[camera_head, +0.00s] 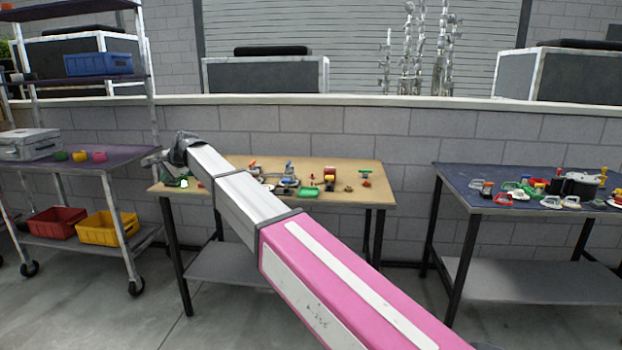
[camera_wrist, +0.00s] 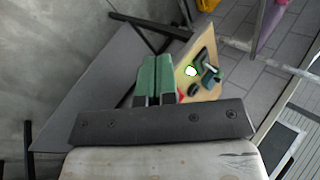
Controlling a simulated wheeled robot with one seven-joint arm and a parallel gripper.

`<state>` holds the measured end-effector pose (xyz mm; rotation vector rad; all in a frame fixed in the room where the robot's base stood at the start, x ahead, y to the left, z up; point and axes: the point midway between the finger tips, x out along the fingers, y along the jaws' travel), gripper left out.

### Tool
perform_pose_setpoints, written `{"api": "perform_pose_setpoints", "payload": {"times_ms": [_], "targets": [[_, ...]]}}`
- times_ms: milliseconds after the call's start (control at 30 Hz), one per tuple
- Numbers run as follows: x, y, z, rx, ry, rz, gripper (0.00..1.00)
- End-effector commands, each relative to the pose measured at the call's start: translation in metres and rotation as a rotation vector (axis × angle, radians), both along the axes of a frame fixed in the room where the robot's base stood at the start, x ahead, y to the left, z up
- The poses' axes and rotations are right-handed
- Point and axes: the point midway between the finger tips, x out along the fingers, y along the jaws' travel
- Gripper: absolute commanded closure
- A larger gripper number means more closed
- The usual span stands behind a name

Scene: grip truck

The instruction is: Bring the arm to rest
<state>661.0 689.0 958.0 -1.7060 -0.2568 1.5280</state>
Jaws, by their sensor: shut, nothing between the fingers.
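My arm reaches from the lower right of the head view toward the upper left, a long pink and white link. My gripper (camera_head: 149,161) is at its far end, near the left end of the wooden-topped table (camera_head: 349,173). In the wrist view my gripper (camera_wrist: 156,64) shows as two green fingers lying side by side, shut with nothing between them. A corner of the wooden top with a few small items lies beyond the fingers there. My arm hides part of the table in the head view.
Small items crowd the wooden table. A dark blue table (camera_head: 456,184) with a pot (camera_head: 580,187) and several small items stands at right. A cart (camera_head: 117,152) at left carries a silver case (camera_head: 30,145); red (camera_head: 56,222) and yellow (camera_head: 107,229) bins sit below. A block wall runs behind.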

Motion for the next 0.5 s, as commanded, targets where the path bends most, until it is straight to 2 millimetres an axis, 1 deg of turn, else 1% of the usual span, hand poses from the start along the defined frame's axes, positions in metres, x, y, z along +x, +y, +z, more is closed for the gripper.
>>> {"api": "perform_pose_setpoints", "payload": {"times_ms": [267,467,500], "targets": [[0.011,-0.041,-0.031,-0.050,-0.020,0.004,1.00],[0.021,-0.089,-0.065,-0.107,-0.041,0.012,1.00],[0.023,-0.102,-0.073,-0.122,-0.045,0.014,1.00]]}}
